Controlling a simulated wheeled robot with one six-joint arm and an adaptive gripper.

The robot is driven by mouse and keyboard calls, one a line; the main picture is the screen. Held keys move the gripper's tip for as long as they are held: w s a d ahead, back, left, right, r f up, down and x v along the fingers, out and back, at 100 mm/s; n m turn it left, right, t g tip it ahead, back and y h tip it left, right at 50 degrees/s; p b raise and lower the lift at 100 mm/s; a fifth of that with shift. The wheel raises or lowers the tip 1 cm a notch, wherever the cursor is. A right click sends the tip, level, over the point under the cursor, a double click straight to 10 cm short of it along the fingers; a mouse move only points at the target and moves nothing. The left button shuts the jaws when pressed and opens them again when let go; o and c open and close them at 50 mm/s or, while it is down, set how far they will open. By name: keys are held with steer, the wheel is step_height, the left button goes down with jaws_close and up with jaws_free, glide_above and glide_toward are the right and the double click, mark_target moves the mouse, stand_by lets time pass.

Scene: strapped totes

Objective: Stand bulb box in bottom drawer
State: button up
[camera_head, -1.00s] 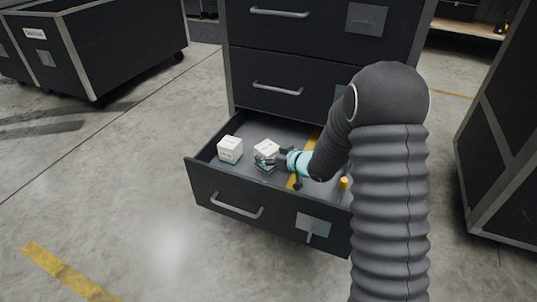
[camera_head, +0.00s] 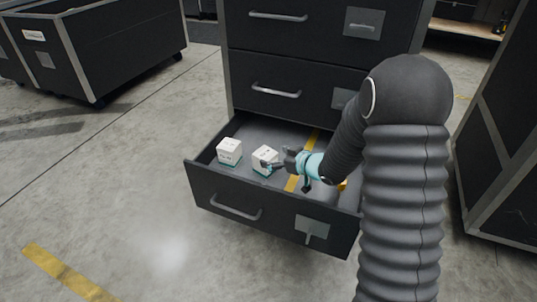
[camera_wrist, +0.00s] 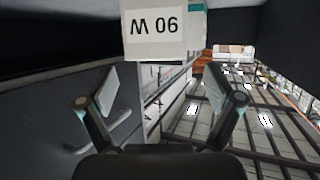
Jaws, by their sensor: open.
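Two white bulb boxes with teal bottom bands stand upright in the open bottom drawer (camera_head: 275,222). One bulb box (camera_head: 229,151) is at the left. The other bulb box (camera_head: 264,158) is just right of it, with a small gap between. My gripper (camera_head: 276,164) is open at the right side of this second box. Whether a finger touches the box in the head view is unclear.
A small yellow item (camera_head: 342,185) is partly hidden behind my arm. Closed drawers with handles (camera_head: 276,90) rise above. A black tote (camera_head: 120,45) stands far left; open floor lies in front.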

steer(key=s+d+r+m+t+h+p, duration=0.1)
steer(key=s+d+r+m+h, duration=0.3)
steer(key=d+r, duration=0.45)
steer(key=s+d+r+m+t+h, duration=0.1)
steer(key=s+d+r+m+h, duration=0.1)
steer(key=s+d+r+h, duration=0.65)
steer(key=s+r+m+g+y, duration=0.2)
steer(key=s+g, duration=0.3)
steer(key=s, duration=1.7)
steer(key=shift+s+r+m+g, duration=0.2)
steer(key=shift+s+m+g, duration=0.15)
steer(key=shift+m, duration=0.35)
